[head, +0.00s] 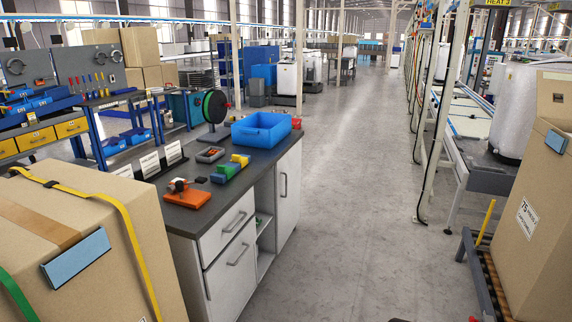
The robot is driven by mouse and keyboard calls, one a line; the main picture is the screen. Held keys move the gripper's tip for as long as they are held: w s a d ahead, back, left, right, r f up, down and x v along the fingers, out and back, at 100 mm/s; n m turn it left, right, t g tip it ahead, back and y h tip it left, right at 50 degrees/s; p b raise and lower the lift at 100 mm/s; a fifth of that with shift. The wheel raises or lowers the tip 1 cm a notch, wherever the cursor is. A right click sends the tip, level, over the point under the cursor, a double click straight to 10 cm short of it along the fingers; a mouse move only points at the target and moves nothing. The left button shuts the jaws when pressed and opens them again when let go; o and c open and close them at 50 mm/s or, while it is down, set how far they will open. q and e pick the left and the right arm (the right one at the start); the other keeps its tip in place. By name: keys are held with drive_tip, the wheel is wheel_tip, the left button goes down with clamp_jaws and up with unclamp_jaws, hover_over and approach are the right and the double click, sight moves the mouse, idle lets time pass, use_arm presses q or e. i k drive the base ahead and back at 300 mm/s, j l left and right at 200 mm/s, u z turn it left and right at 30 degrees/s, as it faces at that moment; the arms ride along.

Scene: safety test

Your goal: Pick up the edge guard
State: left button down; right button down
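I cannot tell for sure which thing is the edge guard. A flat light-blue rectangular piece (76,258) lies against the near face of the strapped cardboard box (60,215) at the lower left. A similar blue piece (556,142) is on the upper part of the cardboard box (535,200) at the right. On the dark counter are an orange block with a dark fitting (188,195) and a green, blue and yellow piece (230,168). Neither of my grippers is clearly in view.
The dark-topped counter (255,155) with white drawers stands left of centre, bearing a blue bin (261,129) and a green reel (214,106). A roller conveyor (480,275) runs at the right. The grey floor aisle (350,200) between is clear.

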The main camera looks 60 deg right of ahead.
sight(230, 172)
drive_tip(key=z, duration=1.4)
